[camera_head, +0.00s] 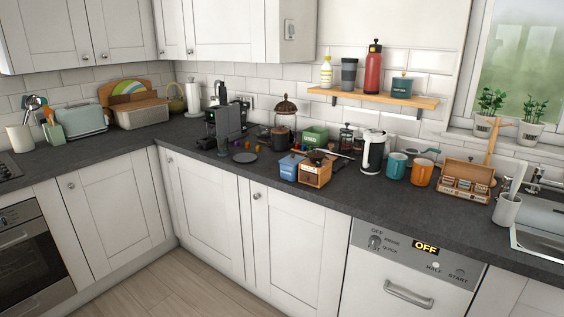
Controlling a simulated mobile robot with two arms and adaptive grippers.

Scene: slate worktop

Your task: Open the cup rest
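A dark coffee machine (230,120) stands on the slate worktop near the corner, left of the middle in the head view. Its cup rest is too small and dark to make out, so I cannot tell whether it is open or folded. A flat dark round piece (245,157) lies on the worktop in front of the machine. Neither of my grippers is in view.
Small coloured pieces, a blue box (287,170) and a wooden grinder (315,171) stand right of the machine. The worktop (180,133) left of the machine is mostly clear. A dishwasher (410,275) is below at right.

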